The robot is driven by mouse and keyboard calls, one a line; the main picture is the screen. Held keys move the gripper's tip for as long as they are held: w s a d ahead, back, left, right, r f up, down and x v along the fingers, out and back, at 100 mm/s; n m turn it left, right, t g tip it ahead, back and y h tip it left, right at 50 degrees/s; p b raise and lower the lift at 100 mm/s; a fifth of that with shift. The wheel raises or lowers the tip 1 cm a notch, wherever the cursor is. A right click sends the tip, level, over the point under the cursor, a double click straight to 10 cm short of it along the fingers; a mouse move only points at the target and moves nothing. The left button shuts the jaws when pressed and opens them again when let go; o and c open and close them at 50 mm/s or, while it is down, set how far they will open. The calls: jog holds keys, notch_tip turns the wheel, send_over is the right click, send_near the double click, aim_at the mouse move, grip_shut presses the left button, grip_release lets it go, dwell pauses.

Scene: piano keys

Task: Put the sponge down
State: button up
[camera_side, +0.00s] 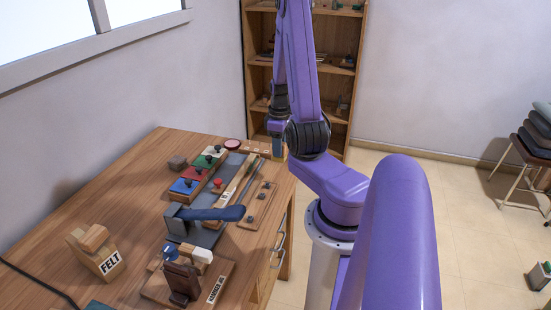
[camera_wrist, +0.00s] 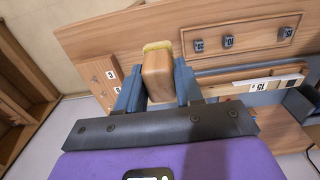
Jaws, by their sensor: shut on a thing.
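My gripper (camera_wrist: 158,82) is shut on a tan block with a yellow-green strip at its far end, which I take to be the sponge (camera_wrist: 157,72). One blue-grey finger presses on each side of it. In the side view my gripper (camera_side: 278,146) is at the far right corner of the wooden table (camera_side: 130,190), and the sponge is too small there to make out clearly. In the wrist view the table (camera_wrist: 120,38) lies beyond the sponge. I cannot tell whether the sponge touches the table.
A round red-rimmed dish (camera_side: 234,144) stands near the far edge. A rack with blue, red and green blocks (camera_side: 198,170), a blue-handled tool (camera_side: 212,213), a FELT holder (camera_side: 95,252) and a hammer jig (camera_side: 190,280) crowd the table. The left side is mostly bare. A shelf (camera_side: 335,125) stands behind.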

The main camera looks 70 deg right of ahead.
jog(key=d+f, duration=0.1)
jog(key=w+f, duration=0.1)
jog(key=w+d+f, duration=0.1)
jog(key=f, duration=0.1)
jog(key=shift+d, duration=0.3)
jog(key=shift+w+d+f, duration=0.1)
jog(key=shift+f, duration=1.5)
jog(key=shift+f, duration=0.15)
jog(key=o, duration=1)
